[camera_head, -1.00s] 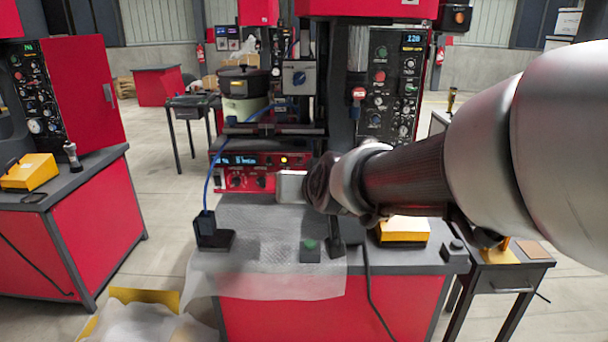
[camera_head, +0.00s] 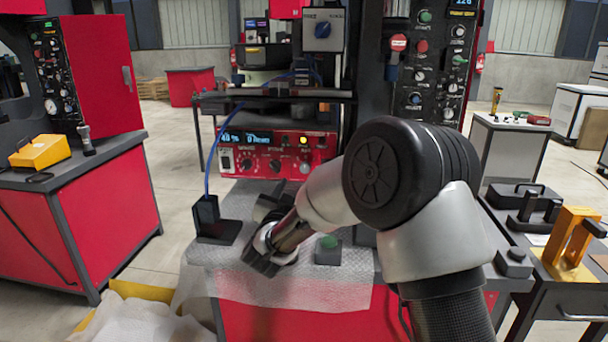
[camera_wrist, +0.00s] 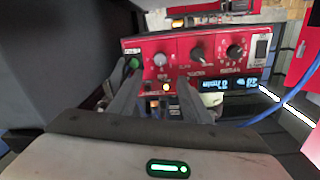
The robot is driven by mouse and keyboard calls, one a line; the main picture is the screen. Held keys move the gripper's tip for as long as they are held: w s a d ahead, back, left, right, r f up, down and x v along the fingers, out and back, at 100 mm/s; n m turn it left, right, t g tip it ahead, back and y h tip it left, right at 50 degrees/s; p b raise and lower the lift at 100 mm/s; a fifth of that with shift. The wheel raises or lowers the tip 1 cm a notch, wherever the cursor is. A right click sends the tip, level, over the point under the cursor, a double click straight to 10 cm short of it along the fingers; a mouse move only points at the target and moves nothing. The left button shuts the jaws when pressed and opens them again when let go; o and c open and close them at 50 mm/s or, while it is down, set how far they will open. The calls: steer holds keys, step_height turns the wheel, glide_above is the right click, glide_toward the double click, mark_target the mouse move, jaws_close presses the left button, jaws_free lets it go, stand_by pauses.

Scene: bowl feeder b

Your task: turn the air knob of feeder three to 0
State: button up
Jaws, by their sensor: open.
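A red feeder control box (camera_head: 265,150) with a blue display stands behind the bench front. Its face bears two black knobs, left (camera_head: 246,163) and middle (camera_head: 275,166), and a grey knob (camera_head: 305,167) at the right. The wrist view shows this face upside down, with the grey knob (camera_wrist: 161,58) nearest my fingers and the black knobs (camera_wrist: 198,54) (camera_wrist: 235,50) farther right. Labels are too small to tell which knob is air, or the feeder's number. My gripper (camera_wrist: 155,78) is open and empty, its fingers apart in front of the box's grey-knob end.
A blue cable runs down to a black stand (camera_head: 207,220) left of my gripper. A green button box (camera_head: 328,249) sits close to its right. Bubble wrap (camera_head: 310,290) covers the bench front. A dark upright column (camera_head: 375,80) rises right of the control box.

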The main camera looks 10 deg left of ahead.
mark_target(305, 168)
steer(key=w, duration=0.4)
steer(key=w+b, duration=0.1)
steer(key=w, duration=0.3)
steer(key=w+d, duration=0.1)
steer(key=w, duration=0.3)
steer(key=shift+w, duration=0.2)
steer(key=c, duration=1)
